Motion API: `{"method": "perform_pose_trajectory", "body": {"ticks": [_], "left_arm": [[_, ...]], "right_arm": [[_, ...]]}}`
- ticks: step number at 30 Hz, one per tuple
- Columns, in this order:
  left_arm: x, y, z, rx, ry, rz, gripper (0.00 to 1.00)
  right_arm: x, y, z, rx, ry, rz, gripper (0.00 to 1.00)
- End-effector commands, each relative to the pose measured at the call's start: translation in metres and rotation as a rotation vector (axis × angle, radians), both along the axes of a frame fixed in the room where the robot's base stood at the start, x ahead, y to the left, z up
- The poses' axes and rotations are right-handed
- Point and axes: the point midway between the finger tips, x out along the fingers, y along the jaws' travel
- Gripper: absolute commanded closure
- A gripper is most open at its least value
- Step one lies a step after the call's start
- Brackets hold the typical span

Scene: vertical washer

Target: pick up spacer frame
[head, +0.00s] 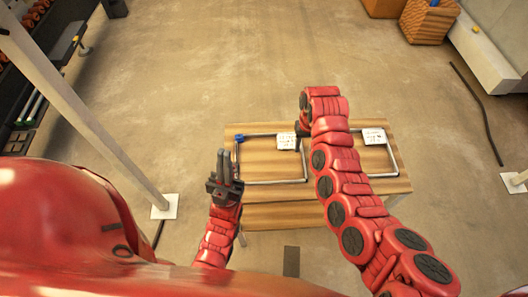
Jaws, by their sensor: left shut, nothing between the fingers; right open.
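Two thin grey rectangular spacer frames lie on a wooden table. The left spacer frame (277,182) has a white label (287,142) at its upper right and a blue piece (239,137) at its upper left corner. The right spacer frame (393,154) also has a label (374,136); my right arm hides its left part. My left gripper (224,153) is shut and empty, beside the left frame's left side. My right gripper (302,128) is open near the left frame's upper right corner, partly hidden by its arm; contact cannot be told.
The wooden table (262,216) has a lower front ledge. A pale post (90,120) stands at left on a white foot. A woven crate (428,20) is at the back right, and a dark cable (478,110) lies on the floor. The floor behind the table is clear.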

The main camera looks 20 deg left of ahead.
Motion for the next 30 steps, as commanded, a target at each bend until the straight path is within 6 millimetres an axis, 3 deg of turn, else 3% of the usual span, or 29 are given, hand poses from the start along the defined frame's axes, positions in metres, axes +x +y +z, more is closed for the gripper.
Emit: {"method": "perform_pose_trajectory", "body": {"ticks": [7, 15, 23, 30], "left_arm": [[0.0, 0.0, 0.009, 0.0, 0.0, 0.0, 1.0], [0.0, 0.0, 0.009, 0.0, 0.0, 0.0, 1.0], [0.0, 0.0, 0.009, 0.0, 0.0, 0.0, 1.0], [0.0, 0.0, 0.009, 0.0, 0.0, 0.0, 1.0]], "right_arm": [[0.0, -0.001, -0.029, -0.004, 0.002, 0.003, 0.55], [0.0, -0.001, -0.033, 0.0, 0.0, 0.0, 0.55], [0.0, -0.001, -0.033, -0.001, 0.001, 0.0, 1.0], [0.0, -0.001, -0.033, -0.001, 0.001, 0.0, 1.0]]}}
